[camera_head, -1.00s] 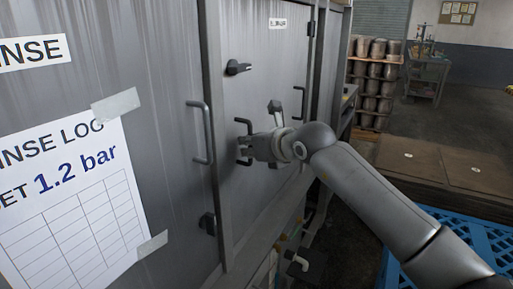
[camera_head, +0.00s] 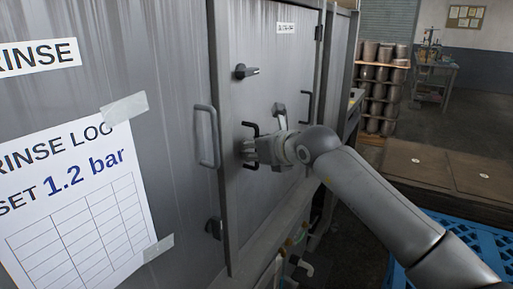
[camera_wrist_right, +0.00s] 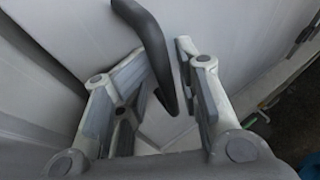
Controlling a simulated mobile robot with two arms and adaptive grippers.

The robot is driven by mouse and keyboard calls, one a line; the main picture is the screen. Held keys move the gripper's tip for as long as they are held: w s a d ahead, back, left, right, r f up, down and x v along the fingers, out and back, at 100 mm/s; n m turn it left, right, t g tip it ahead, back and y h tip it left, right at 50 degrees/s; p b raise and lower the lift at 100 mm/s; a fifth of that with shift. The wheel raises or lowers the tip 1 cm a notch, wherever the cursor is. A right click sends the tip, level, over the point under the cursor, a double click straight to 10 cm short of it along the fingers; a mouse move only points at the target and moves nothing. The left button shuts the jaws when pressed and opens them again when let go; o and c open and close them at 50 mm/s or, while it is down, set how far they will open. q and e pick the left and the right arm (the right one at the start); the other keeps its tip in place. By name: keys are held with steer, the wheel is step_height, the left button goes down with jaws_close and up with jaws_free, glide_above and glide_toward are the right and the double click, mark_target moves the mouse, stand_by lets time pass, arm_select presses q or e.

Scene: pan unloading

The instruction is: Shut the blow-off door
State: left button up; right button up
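The grey metal door (camera_head: 270,95) with a small label at its top, too small to read, fills the middle of the head view. I take it as the blow-off door; whether it stands slightly ajar I cannot tell. Its dark bar handle (camera_head: 248,128) is on the left side of the door. My right gripper (camera_head: 247,150) is at this handle. In the right wrist view the handle (camera_wrist_right: 152,42) passes between the two spread fingers (camera_wrist_right: 160,68), with a gap to the right finger. My left gripper is not in view.
A dark lever (camera_head: 246,71) sits above the handle. A grey panel with another bar handle (camera_head: 212,138) and a rinse log sheet (camera_head: 75,195) is on the left. Pipes (camera_head: 297,265) run below the door.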

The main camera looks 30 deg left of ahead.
steer(key=shift+d, duration=0.1)
steer(key=v, duration=1.2)
stand_by(0.4)
